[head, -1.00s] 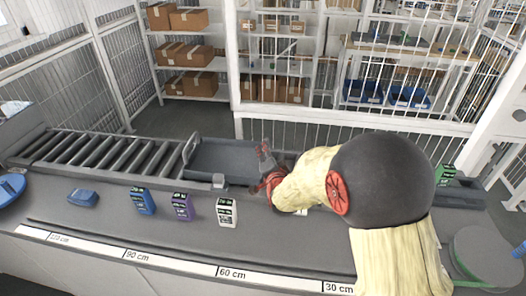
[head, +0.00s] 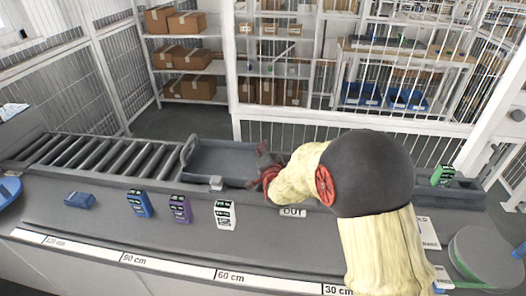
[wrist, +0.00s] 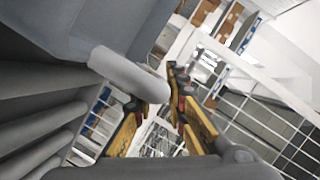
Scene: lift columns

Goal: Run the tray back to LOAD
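The tray (head: 232,158) is dark grey and shallow, with a raised handle (head: 187,150) at its left end. It lies on the track behind the counter, at the right end of the rollers. My gripper (head: 267,172) is at the tray's right end, partly hidden by my arm. In the wrist view my gripper's yellow fingers (wrist: 155,92) stand apart at their bases. A light grey bar (wrist: 120,70) crosses at their tips, probably a tray handle. I cannot tell whether they grip it. An OUT label (head: 293,212) shows below my arm.
The roller track (head: 95,155) runs left from the tray and looks clear. On the counter stand a blue box (head: 138,204), a purple box (head: 180,209) and a white box (head: 224,214). A blue packet (head: 79,200) lies left. A wire fence (head: 330,130) stands behind.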

